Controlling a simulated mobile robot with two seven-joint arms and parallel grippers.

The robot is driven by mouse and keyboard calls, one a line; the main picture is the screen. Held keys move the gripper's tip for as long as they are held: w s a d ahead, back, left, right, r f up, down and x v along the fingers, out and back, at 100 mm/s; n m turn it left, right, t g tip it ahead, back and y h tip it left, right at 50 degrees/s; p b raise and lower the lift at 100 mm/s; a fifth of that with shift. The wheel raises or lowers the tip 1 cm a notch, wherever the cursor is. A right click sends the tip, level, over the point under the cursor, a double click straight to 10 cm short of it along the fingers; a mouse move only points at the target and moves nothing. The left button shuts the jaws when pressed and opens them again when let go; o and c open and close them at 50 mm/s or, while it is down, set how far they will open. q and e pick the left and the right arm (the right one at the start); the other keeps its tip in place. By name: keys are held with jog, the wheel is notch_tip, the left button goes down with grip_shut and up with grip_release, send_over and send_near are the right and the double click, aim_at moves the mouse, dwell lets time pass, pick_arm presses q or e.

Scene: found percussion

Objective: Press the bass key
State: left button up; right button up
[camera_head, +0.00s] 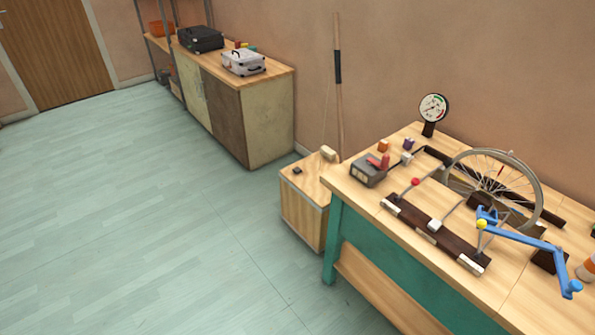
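On the workbench (497,298) at the right stands a percussion rig. A dark bar (415,214) lies along the bench's front edge, with pale key-like pads at its left end (393,200), near its middle (435,225) and at its right end (470,264). I cannot tell which of these, if any, is the bass key; no label is readable. A red knob (415,181) sits on a rod behind the bar. Neither of my grippers is in view.
A spoked wheel (508,157), a blue lever arm (525,240), a round gauge (433,107) and a grey box (367,172) stand on the bench. A wooden crate (303,213) is beside it. Cabinets (268,120) line the wall. The green floor (140,220) at left is clear.

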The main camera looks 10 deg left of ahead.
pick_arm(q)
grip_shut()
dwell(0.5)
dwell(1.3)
